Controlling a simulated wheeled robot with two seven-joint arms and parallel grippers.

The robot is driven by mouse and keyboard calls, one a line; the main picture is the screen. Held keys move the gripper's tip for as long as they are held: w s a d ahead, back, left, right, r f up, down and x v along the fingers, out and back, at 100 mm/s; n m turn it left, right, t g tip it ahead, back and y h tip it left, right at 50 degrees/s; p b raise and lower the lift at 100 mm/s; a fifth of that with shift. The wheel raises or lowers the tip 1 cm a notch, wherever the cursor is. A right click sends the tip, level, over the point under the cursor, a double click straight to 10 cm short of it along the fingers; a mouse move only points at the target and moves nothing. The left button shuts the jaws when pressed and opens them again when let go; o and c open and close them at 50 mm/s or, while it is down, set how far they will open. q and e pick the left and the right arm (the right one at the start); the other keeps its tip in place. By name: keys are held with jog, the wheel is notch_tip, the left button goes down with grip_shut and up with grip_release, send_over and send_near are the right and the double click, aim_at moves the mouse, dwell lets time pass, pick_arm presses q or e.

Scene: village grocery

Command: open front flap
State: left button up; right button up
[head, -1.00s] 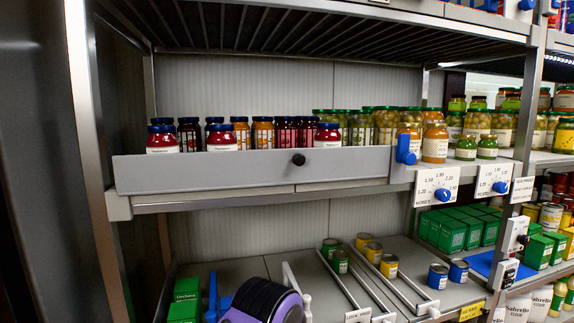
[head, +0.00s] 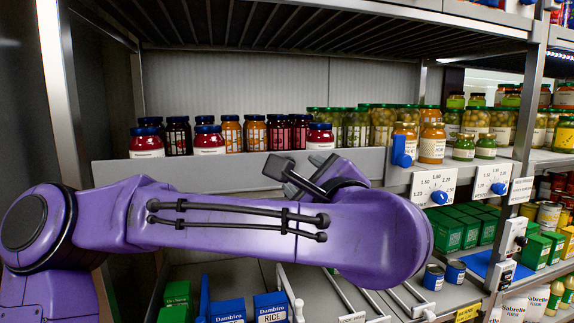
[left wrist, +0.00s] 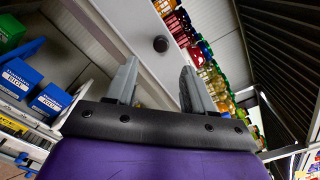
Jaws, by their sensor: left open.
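The front flap (head: 130,173) is a long grey panel standing upright along the front edge of the jar shelf. Its round black knob (left wrist: 160,43) shows in the left wrist view; in the head view my left arm hides it. The flap also shows in the left wrist view (left wrist: 128,28). My right gripper is not in view.
Jars with blue and green lids (head: 256,133) stand behind the flap. A price dial (head: 434,187) sits right of it. Below are blue rice boxes (head: 270,307), green boxes (head: 177,293) and shelf dividers. A metal post (head: 60,90) stands at the left.

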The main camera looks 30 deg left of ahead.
aim_at(257, 172)
pick_arm(q)
jog(key=p+x, duration=0.3)
jog(key=x, duration=0.6)
jog(key=shift+w+p, duration=0.15)
jog(key=shift+p, duration=0.2)
